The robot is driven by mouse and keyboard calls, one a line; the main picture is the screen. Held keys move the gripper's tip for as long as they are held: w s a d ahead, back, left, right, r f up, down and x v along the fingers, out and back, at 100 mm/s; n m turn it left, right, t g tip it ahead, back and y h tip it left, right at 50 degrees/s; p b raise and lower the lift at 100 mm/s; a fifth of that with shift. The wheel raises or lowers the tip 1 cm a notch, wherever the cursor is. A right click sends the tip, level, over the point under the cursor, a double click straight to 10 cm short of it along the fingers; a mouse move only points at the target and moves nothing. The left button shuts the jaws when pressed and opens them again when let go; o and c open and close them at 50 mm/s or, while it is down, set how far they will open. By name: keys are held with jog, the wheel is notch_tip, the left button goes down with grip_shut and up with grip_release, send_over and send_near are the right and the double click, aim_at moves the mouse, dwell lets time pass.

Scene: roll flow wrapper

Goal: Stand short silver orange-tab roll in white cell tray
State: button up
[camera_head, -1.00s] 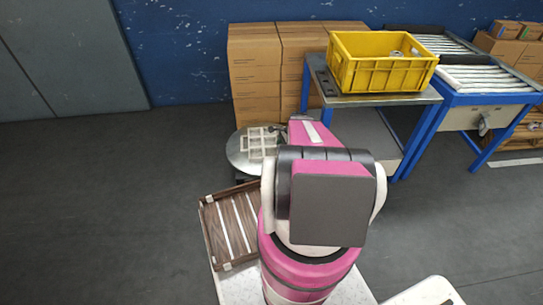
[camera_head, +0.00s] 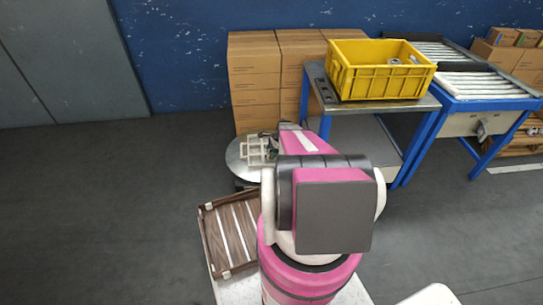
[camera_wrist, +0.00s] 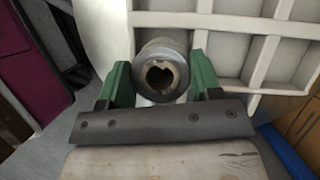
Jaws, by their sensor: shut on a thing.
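My gripper (camera_wrist: 160,76) is shut on a silver roll (camera_wrist: 153,48), with one green finger on each side. The roll's round end with its brown, notched core faces the wrist camera; no orange tab shows. The white cell tray (camera_wrist: 190,18) fills the upper right of the wrist view, with open cells to the right of the roll. The roll overlaps the tray's left part in this view; whether it touches the tray or is inside a cell, I cannot tell. In the head view the tray (camera_head: 250,150) lies on a round metal table, partly hidden by my arm.
The round table (camera_head: 236,165) stands before stacked cardboard boxes (camera_head: 253,75). A yellow crate (camera_head: 375,83) with small items sits on a metal-topped bench to the right. A brown slatted tray (camera_head: 228,236) lies nearer, left of my arm. Open floor is at left.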

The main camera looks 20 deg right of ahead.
jog(key=shift+f, duration=1.35)
jog(key=shift+f, duration=0.1)
jog(key=o, duration=1.1)
jog(key=v, duration=1.2)
jog(key=s+a+r+n+h, duration=0.1)
jog(key=s+a+r+n, duration=0.5)
jog(key=a+r, duration=0.1)
jog(key=s+a+r+n+h, duration=0.2)
jog(key=s+a+r+n, duration=0.4)
jog(key=a+r, duration=0.2)
jog(key=s+a+r+n+h, duration=0.1)
jog(key=s+a+r+n, duration=0.5)
jog(key=a, duration=0.3)
jog(key=shift+s+a+r+n+h, duration=0.15)
jog(key=shift+r+n+h, duration=0.3)
jog(key=shift+r, duration=0.25)
